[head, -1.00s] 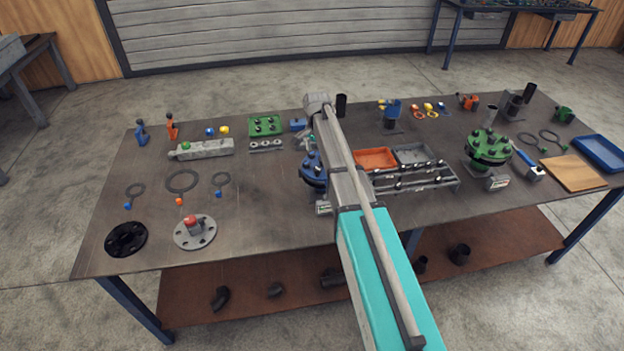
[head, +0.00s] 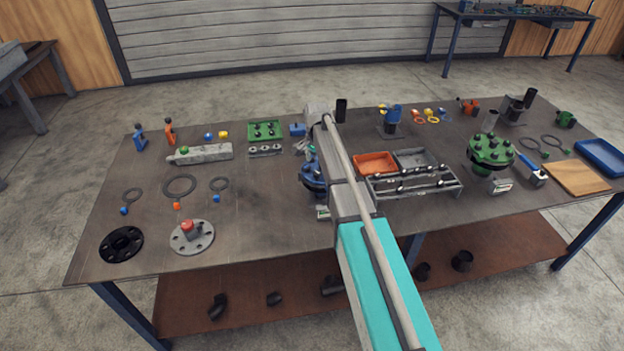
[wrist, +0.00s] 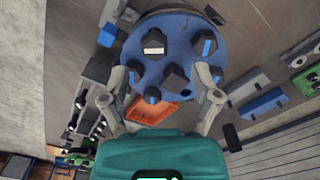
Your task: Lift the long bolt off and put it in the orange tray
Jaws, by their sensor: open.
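The blue flange (head: 311,172) stands on the table, partly hidden behind my arm in the head view. In the wrist view the blue flange (wrist: 180,58) carries several black bolts with hex heads. One bolt (wrist: 176,76) stands between my fingers' lines, apart from both; I cannot tell which bolt is the long one. My gripper (wrist: 161,88) is open and empty, its two fingers at either side of the flange's near edge. The orange tray (head: 375,163) lies right of the flange and shows beyond it in the wrist view (wrist: 153,111).
A grey tray (head: 411,157) adjoins the orange tray. A rack of bolts (head: 415,182) lies in front of both trays. A green flange with bolts (head: 491,150) stands farther right. A blue block (head: 297,129) sits behind the blue flange.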

